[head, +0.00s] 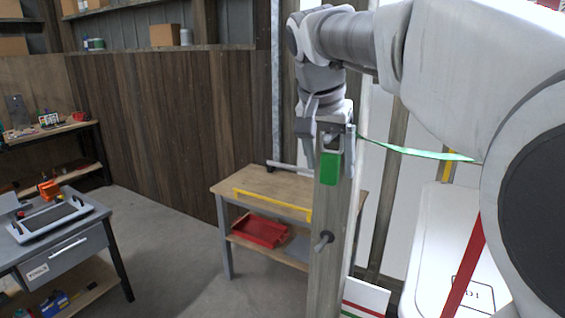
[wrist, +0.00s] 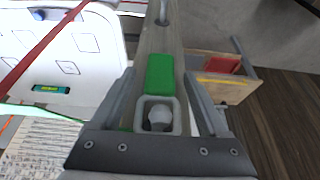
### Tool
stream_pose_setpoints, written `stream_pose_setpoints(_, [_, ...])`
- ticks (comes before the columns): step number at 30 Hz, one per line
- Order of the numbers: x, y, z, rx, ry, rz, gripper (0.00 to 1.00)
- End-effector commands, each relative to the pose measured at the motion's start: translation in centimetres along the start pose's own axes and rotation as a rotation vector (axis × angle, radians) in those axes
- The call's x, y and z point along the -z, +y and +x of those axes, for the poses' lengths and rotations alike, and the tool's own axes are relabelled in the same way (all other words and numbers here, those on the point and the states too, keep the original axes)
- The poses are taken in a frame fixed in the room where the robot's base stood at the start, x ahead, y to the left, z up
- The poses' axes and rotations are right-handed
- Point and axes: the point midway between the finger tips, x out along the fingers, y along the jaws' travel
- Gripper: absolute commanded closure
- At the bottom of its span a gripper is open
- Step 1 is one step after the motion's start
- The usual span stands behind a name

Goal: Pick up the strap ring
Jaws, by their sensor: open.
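The strap ring (wrist: 143,114), a grey rounded frame, sits around a pale round peg end (wrist: 160,116) on the wooden post in the wrist view. A green tab (wrist: 160,73) adjoins the ring; it also shows on the post's face in the head view (head: 329,168). My gripper (head: 318,150) is at the upper part of the post. In the wrist view its fingers (wrist: 165,108) are spread, one on each side of the ring, and it is not gripped. In the head view the ring is mostly hidden by my gripper.
The wooden post (head: 329,215) has a dark peg (head: 322,241) lower down. A thin green strap (head: 415,152) runs right from the post. A red strap (head: 464,270) crosses the white panel (head: 435,230). A workbench (head: 265,188) with a red tray (head: 259,230) stands behind the post.

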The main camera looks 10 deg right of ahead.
Motion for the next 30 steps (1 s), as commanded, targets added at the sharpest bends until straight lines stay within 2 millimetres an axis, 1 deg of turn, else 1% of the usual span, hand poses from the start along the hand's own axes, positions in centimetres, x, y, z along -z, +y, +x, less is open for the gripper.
stream_pose_setpoints(6, [0.0, 0.01, 0.1, 0.0, 0.0, 0.0, 0.22])
stream_pose_setpoints(8, [0.0, 0.01, 0.09, 0.0, 0.0, 0.0, 0.33])
stream_pose_setpoints(9, [0.0, 0.01, 0.09, 0.0, 0.0, 0.0, 0.41])
stream_pose_setpoints(11, [0.0, 0.01, 0.08, 0.0, 0.0, 0.0, 0.51])
stream_pose_setpoints(12, [0.0, 0.01, 0.08, 0.0, 0.0, 0.0, 0.58])
stream_pose_setpoints(14, [0.0, 0.01, 0.08, 0.0, 0.0, 0.0, 0.69])
stream_pose_setpoints(15, [0.01, 0.01, 0.07, 0.0, 0.0, 0.0, 0.77])
stream_pose_setpoints(19, [0.01, 0.01, 0.07, 0.0, 0.0, 0.0, 1.0])
stream_pose_setpoints(30, [0.16, -0.01, -0.23, 0.001, 0.001, 0.001, 1.0])
